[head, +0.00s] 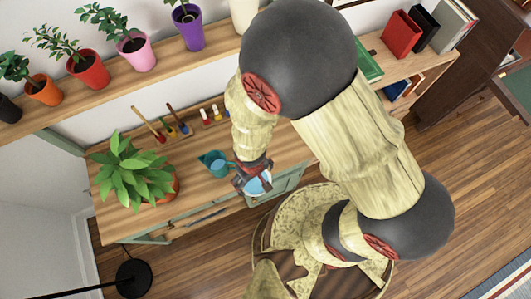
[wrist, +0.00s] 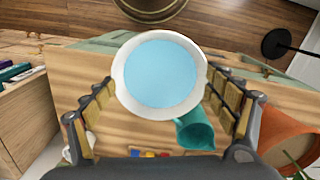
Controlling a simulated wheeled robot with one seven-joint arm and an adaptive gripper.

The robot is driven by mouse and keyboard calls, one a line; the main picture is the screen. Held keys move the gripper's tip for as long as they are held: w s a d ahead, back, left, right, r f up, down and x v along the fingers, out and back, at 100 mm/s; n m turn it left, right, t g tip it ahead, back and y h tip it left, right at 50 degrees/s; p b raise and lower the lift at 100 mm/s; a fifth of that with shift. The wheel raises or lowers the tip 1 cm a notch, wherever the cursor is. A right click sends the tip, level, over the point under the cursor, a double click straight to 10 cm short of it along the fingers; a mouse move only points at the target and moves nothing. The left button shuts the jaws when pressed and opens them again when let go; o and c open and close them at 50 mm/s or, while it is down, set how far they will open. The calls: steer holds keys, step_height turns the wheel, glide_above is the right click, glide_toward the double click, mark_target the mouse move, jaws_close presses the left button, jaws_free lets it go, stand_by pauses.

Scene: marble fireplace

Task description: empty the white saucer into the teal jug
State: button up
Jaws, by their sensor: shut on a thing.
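The white saucer (wrist: 150,113) is held between the fingers of my gripper (wrist: 160,88), which is shut on its sides. A flat light-blue fill (wrist: 160,72) covers the inside of the saucer. In the head view, my gripper (head: 253,178) holds the saucer (head: 258,186) over the front part of the wooden tabletop. The teal jug (head: 213,162) stands on the tabletop just left of my gripper. In the wrist view, the jug (wrist: 196,130) shows below and right of the saucer, partly hidden by it. I cannot tell exactly how far the saucer is tilted.
A leafy plant in a terracotta pot (head: 165,188) stands left of the jug. Small tools in a wooden rack (head: 170,130) line the back. Several potted plants stand on a shelf (head: 110,85) above. Books (head: 402,35) are at the right.

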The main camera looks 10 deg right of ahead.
steer(key=w+a+f+m+p, duration=0.1)
steer(key=w+a+p, duration=0.1)
steer(key=a, duration=0.7)
steer(key=w+a+f+m+p, duration=0.1)
steer(key=w+a, duration=0.3)
steer(key=a, duration=0.6)
steer(key=shift+a+f+p, duration=0.25)
steer(key=shift+f+p, duration=0.1)
steer(key=shift+p, duration=0.3)
steer(key=shift+w+a+r+g+y+b, duration=0.1)
steer(key=shift+g+y+b, duration=0.2)
steer(key=shift+b, duration=0.45)
steer(key=r+g+y+b, duration=0.1)
steer(key=b, duration=0.5)
steer(key=shift+w+b, duration=0.1)
steer(key=shift+b, duration=0.25)
steer(key=shift+d+g+y+b, duration=0.2)
steer(key=shift+g+y+b, duration=0.15)
steer(key=shift+b, duration=0.4)
steer(key=shift+r, duration=0.3)
steer(key=shift+w+d+r+g+y+b, duration=0.15)
steer(key=shift+r+g+y+b, duration=0.3)
steer(key=shift+b, duration=1.45)
stand_by(0.8)
